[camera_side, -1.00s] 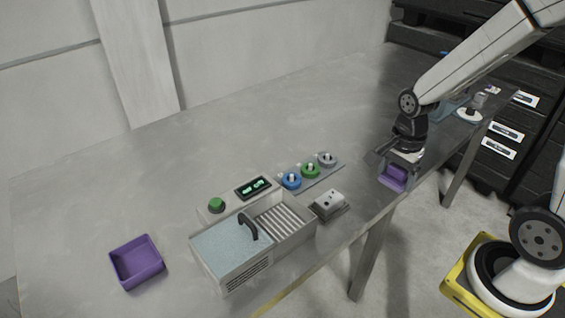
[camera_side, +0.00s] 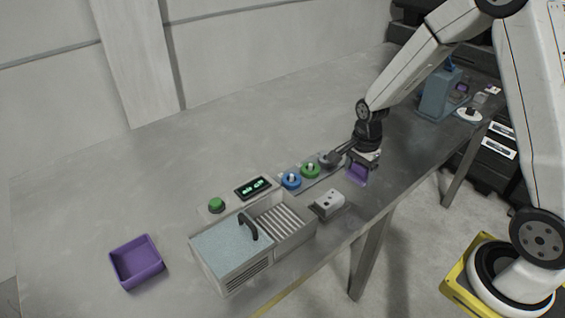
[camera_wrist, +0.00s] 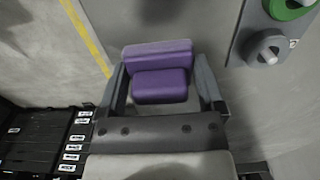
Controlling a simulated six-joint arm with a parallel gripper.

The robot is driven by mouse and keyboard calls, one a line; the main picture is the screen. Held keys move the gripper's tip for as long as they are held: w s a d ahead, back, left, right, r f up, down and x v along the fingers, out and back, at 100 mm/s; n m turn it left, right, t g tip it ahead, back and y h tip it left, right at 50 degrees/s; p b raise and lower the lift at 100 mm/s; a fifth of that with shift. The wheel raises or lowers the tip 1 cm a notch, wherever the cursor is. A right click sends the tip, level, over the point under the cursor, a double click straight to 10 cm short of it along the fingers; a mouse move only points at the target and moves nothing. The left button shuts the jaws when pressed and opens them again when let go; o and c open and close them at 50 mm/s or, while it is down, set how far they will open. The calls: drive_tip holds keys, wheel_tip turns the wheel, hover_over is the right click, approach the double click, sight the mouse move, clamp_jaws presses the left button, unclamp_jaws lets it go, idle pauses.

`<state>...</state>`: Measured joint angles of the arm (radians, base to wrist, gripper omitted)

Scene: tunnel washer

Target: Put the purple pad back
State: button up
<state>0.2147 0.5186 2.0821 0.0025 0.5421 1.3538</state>
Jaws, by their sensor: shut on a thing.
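The purple pad (camera_side: 357,174) is held in my gripper (camera_side: 350,163), above the metal table to the right of the knobs. In the wrist view the purple pad (camera_wrist: 160,72) sits between the two grey fingers of my gripper (camera_wrist: 161,80), which are shut on its sides. It looks like a block with a raised back part. A purple open tray (camera_side: 137,262) stands on the table at the front left and looks empty.
A washer unit (camera_side: 232,252) with a black handle and slatted bay stands at the front. Beside it are a green button (camera_side: 216,204), a display (camera_side: 253,187), blue, green and grey knobs (camera_side: 310,170), and a white block (camera_side: 328,203). A blue-grey device (camera_side: 440,95) stands at the far right.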

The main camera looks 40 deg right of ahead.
sight(350, 190)
drive_tip(key=shift+w+d+f, duration=0.15)
drive_tip(key=shift+w+f, duration=0.65)
drive_tip(key=shift+f, duration=0.1)
drive_tip(key=shift+f, duration=0.1)
drive_tip(key=shift+w+f, duration=0.2)
drive_tip(key=shift+f, duration=1.5)
drive_tip(key=shift+f, duration=0.1)
drive_tip(key=o, duration=0.9)
drive_tip(key=shift+f, duration=0.1)
drive_tip(key=shift+r, duration=6.2)
